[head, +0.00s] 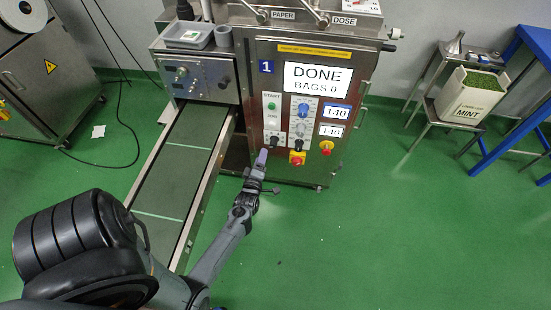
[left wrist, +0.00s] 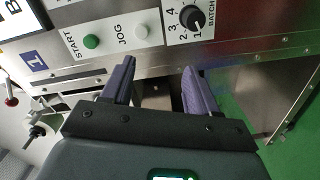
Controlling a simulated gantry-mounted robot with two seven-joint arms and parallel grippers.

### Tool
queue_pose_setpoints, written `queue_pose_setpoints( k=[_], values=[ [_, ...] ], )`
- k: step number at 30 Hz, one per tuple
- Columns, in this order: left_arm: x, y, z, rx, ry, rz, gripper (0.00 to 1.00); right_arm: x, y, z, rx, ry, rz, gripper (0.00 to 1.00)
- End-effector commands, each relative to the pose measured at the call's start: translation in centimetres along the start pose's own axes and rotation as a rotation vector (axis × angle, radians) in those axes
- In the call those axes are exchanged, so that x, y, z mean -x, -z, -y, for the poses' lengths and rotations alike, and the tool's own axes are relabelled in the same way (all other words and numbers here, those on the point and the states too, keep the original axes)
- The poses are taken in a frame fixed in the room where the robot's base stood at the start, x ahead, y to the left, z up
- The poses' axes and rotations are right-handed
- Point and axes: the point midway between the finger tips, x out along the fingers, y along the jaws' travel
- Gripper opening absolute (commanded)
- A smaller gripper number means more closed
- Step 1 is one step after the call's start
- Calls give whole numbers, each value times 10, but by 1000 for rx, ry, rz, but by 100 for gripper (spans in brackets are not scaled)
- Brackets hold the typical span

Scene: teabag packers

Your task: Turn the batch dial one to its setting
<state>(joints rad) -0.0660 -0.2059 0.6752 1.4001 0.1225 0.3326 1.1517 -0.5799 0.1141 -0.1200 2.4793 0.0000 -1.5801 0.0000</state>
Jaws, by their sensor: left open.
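The batch dial (left wrist: 192,17) is a black round knob on a white plate with numbers and the word BATCH, at the top of the left wrist view. In the head view the dial (head: 275,141) appears low on the machine's front, under the START and JOG buttons. My left gripper (left wrist: 157,76) is open with two purple fingers and nothing between them. In the head view the left gripper (head: 264,157) is just below and left of the dial. The dial is beyond the right finger in the wrist view, not between the fingers. My right gripper is not in view.
The machine (head: 330,58) marked 1 shows DONE, BAGS 0 on its screen. A green START button (left wrist: 91,41) and a white JOG button (left wrist: 141,32) are beside the dial. A red emergency stop (head: 297,158) is to its right. A conveyor (head: 180,160) runs at left.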

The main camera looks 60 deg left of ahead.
Motion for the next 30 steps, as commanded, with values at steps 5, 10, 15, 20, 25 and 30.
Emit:
queue_pose_setpoints(
  k=[5, 10, 15, 20, 25, 30],
  values=[
    [-12, -28, 46, 49, -1, -28, 59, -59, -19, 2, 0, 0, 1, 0],
    [-19, -43, 53, 75, -13, -33, 59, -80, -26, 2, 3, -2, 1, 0],
    [-26, -47, 54, 83, -21, -35, 59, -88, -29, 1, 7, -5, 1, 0],
    [-42, -47, 53, 83, -24, -35, 59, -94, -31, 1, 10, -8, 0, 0],
    [-68, -46, 54, 83, -24, -35, 59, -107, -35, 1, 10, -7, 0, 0],
    [-96, -45, 53, 82, -24, -36, 59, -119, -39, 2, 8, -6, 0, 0]
  ],
)
